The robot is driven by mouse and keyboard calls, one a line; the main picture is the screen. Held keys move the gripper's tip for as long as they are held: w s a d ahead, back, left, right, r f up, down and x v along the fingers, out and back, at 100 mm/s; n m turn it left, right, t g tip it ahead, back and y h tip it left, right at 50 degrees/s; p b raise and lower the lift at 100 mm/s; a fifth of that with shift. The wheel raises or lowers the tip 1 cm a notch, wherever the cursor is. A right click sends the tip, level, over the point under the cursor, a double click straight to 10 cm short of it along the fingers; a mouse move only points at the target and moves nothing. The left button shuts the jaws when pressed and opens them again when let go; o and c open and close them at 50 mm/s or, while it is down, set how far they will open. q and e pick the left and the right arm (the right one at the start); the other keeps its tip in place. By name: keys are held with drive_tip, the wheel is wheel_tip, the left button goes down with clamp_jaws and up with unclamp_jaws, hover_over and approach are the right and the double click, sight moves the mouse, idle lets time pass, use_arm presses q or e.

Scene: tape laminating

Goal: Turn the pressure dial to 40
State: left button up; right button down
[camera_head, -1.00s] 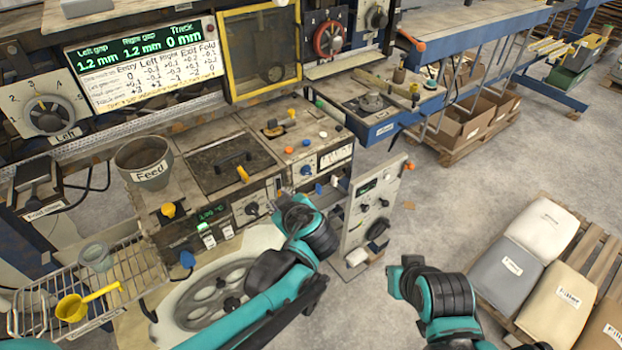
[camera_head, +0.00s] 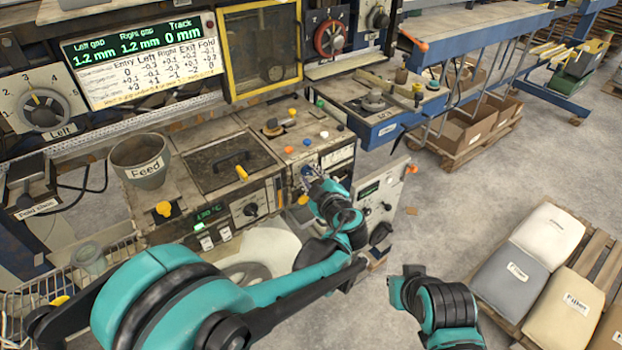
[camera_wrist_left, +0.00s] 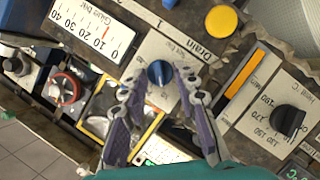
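My left gripper (camera_head: 310,177) is at the front face of the machine's control panel in the head view. In the left wrist view its two fingers (camera_wrist_left: 159,76) are open, one on each side of a small blue knob (camera_wrist_left: 159,73). A gap shows between the knob and each finger. A white gauge strip (camera_wrist_left: 95,32) marked 0 to 40 with a red line lies beside the knob; its small lettering is hard to read. I cannot read a pressure label on the knob. My right arm shows at the lower right of the head view, but its gripper cannot be made out.
In the left wrist view a black dial (camera_wrist_left: 287,120) with temperature numbers is at the right, a yellow button (camera_wrist_left: 221,20) above, and a red-ringed dial (camera_wrist_left: 66,89) at the left. In the head view the Feed cup (camera_head: 140,160) stands on the machine. Filler bags (camera_head: 514,277) lie on a pallet.

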use_arm(q)
drive_tip(key=shift+c, duration=0.3)
drive_tip(key=shift+r, duration=0.1)
clamp_jaws()
